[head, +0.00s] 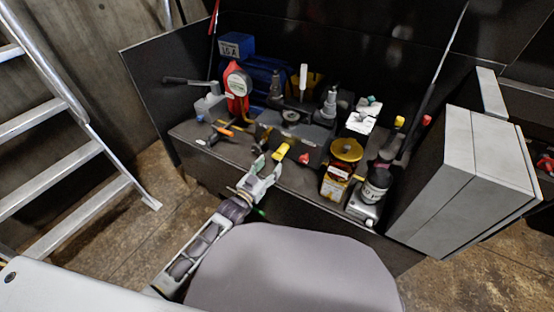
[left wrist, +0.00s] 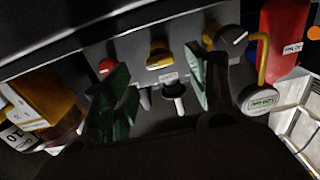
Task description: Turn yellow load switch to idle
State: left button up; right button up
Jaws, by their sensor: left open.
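My left gripper (head: 268,165) is open and just in front of the switch, on the near side. In the left wrist view its two green-padded fingers (left wrist: 158,88) stand apart on either side of the switch's line, with nothing held between them. My right gripper is not in view.
A large grey cabinet (head: 468,185) bounds the bench's right.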

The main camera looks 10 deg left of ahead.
aim_at(277, 156)
pick_arm(q)
jog(key=shift+b+x, duration=0.7)
jog(key=shift+x, duration=1.2)
jog(key=shift+b+x, duration=0.45)
jog(key=shift+x, duration=0.85)
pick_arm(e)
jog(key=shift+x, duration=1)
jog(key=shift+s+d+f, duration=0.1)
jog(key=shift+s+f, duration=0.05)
pick_arm(q)
jog(key=c, duration=1)
jog(key=shift+c, duration=0.2)
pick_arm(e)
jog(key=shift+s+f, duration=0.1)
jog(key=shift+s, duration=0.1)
